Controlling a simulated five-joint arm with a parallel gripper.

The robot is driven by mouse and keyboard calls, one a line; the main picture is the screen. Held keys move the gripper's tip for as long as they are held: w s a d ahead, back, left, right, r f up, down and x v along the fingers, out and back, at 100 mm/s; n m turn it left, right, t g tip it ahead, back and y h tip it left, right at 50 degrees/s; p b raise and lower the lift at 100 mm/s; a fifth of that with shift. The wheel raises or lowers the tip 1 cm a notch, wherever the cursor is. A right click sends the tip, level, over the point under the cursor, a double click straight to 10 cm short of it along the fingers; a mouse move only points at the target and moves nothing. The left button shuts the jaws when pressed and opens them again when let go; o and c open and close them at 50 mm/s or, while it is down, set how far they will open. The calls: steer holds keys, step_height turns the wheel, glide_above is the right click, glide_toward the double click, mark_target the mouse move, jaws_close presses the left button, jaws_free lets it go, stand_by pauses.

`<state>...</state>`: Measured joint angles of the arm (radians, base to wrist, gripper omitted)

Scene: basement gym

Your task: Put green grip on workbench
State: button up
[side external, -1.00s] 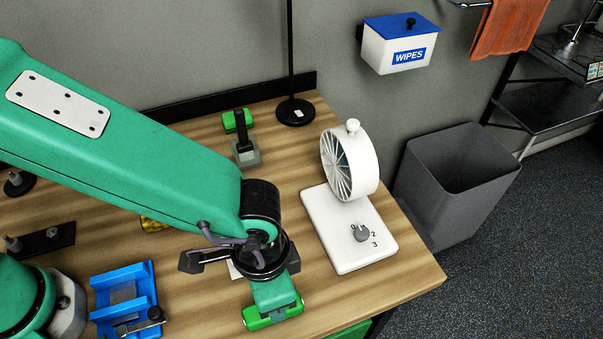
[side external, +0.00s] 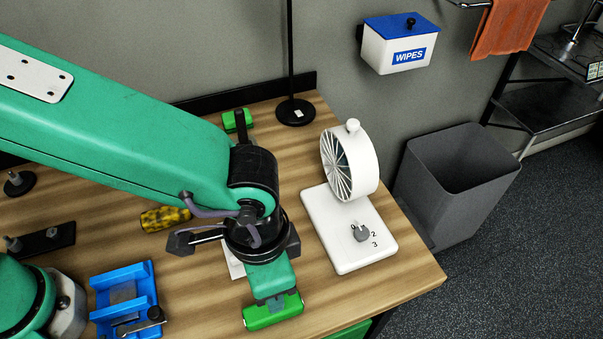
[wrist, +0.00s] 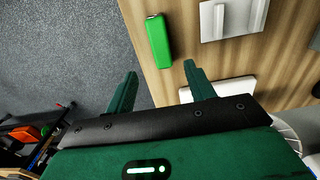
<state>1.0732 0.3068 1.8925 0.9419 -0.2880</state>
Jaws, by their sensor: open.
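A bright green bar, which I take as the green grip (side external: 262,318), lies flat on the wooden workbench (side external: 400,281) near its front edge. It also shows in the wrist view (wrist: 158,42), close to the bench edge and beyond my fingertips. My gripper (wrist: 161,78) is open, with its two dark green fingers spread and nothing between them. In the side external view my gripper (side external: 273,296) points down, and its fingers overlap the back of the bar. The wrist view shows the bar apart from both fingers.
A white fan (side external: 357,160) on its base (side external: 322,226) stands right of my gripper. A white plate (side external: 235,262) is partly hidden behind my gripper. A blue holder (side external: 117,277), yellow patterned item (side external: 165,217) and another green block (side external: 231,123) are on the bench. Floor drops off at front right.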

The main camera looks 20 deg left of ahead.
steer(key=w+a+r+n+t, duration=0.1)
steer(key=w+a+r, duration=0.2)
steer(key=a, duration=0.3)
steer(key=w+a+r+n+h, duration=0.1)
steer(key=w+a+r+n, duration=0.15)
steer(key=a, duration=0.35)
steer(key=w+a+r+n+t, duration=0.1)
steer(key=w+a+r, duration=0.1)
steer(key=a+r, duration=0.3)
steer(key=s+a+n+t, duration=0.1)
steer(key=s+a+n, duration=0.1)
steer(key=a, duration=0.8)
steer(key=s+a+r+n+t+y, duration=0.1)
steer(key=s+a+n+t, duration=0.1)
steer(key=a, duration=0.8)
steer(key=shift+s+r+t, duration=0.3)
steer(key=shift+s, duration=0.35)
steer(key=shift+n, duration=0.25)
